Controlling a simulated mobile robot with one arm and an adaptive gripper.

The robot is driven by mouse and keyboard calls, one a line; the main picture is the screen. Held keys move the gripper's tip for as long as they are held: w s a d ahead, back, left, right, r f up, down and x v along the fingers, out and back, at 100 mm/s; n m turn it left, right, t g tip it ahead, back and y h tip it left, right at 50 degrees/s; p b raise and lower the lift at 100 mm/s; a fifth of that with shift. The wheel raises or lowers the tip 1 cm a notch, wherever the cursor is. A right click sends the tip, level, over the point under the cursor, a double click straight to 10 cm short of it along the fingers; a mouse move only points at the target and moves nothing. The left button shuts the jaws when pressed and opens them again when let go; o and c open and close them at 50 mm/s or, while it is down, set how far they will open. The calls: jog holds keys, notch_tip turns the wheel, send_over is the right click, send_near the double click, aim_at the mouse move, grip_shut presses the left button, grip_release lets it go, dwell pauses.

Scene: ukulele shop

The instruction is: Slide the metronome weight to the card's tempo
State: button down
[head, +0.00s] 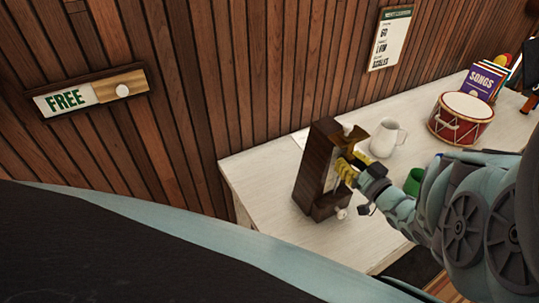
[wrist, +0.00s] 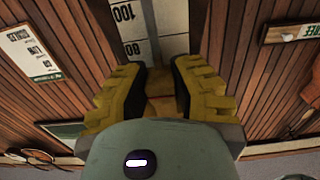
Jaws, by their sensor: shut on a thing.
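The dark wooden metronome (head: 317,165) stands upright on the white table in the head view. My gripper (head: 347,174) is at its front face, with yellow fingers. In the wrist view my gripper (wrist: 160,88) is shut on a brownish-orange block, which looks like the metronome weight (wrist: 160,108). The fingers hide part of it. The pale tempo scale (wrist: 135,28) shows 100 and a second number that looks like 80, beyond the fingers. The card (head: 390,38) hangs on the wall and seems to read 60; it also shows in the wrist view (wrist: 34,54).
On the white table (head: 262,175) stand a white mug (head: 386,138), a green cup (head: 414,181) behind my arm, a red drum (head: 461,118) and books (head: 484,83). A FREE sign (head: 66,99) with a slider is on the wall. The table's left end is clear.

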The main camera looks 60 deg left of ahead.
jog(key=c, duration=0.7)
grip_release()
jog(key=shift+c, duration=0.2)
jog(key=shift+f, duration=0.1)
jog(key=s+d, duration=0.1)
jog(key=d, duration=1)
jog(key=shift+d, duration=0.4)
